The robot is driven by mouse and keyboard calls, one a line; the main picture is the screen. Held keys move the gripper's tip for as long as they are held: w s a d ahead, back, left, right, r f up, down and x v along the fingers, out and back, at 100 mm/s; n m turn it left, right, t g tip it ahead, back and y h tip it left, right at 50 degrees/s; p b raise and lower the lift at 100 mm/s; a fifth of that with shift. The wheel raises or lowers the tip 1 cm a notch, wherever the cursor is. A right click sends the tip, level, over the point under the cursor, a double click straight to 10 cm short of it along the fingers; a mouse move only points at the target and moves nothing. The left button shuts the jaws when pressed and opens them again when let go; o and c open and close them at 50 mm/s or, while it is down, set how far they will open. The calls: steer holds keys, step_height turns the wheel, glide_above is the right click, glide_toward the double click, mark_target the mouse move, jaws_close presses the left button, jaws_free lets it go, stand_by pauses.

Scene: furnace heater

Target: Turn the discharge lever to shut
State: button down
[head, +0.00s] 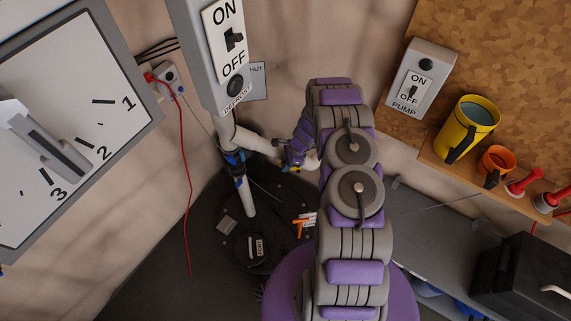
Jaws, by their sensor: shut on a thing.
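A pale vertical pipe (246,196) runs down from under a grey ON/OFF switch box, with a blue fitting (234,158) on it. A pale bar, seemingly the discharge lever (256,144), reaches right from the pipe toward my gripper. My gripper (284,152) is at the right end of this bar and shut on it. The fingertips are small and partly hidden by my purple and grey arm. A wall sign (257,80) behind the box shows the letters "HUT"; the rest is covered.
The switch box (211,50) hangs close above the pipe. A large dial (75,125) stands at left, with a red cable (188,190) beside it. A PUMP switch (421,78), yellow mug (469,128) and orange cup (495,164) are at right.

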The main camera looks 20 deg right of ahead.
steer(key=shift+w+r, duration=0.1)
steer(key=shift+a+h+p, duration=0.3)
steer(key=shift+a+p, duration=0.05)
steer(key=shift+p, duration=0.1)
steer(key=shift+w+a+f+h, duration=0.1)
steer(key=shift+f+h, duration=0.3)
steer(key=shift+f, duration=0.05)
steer(key=c, duration=1.4)
jaws_free()
steer(key=shift+c, duration=0.2)
steer(key=shift+r, duration=0.1)
steer(key=p+v, duration=0.2)
steer(key=v, duration=1.5)
steer(key=shift+w, duration=0.4)
steer(key=shift+c, duration=0.2)
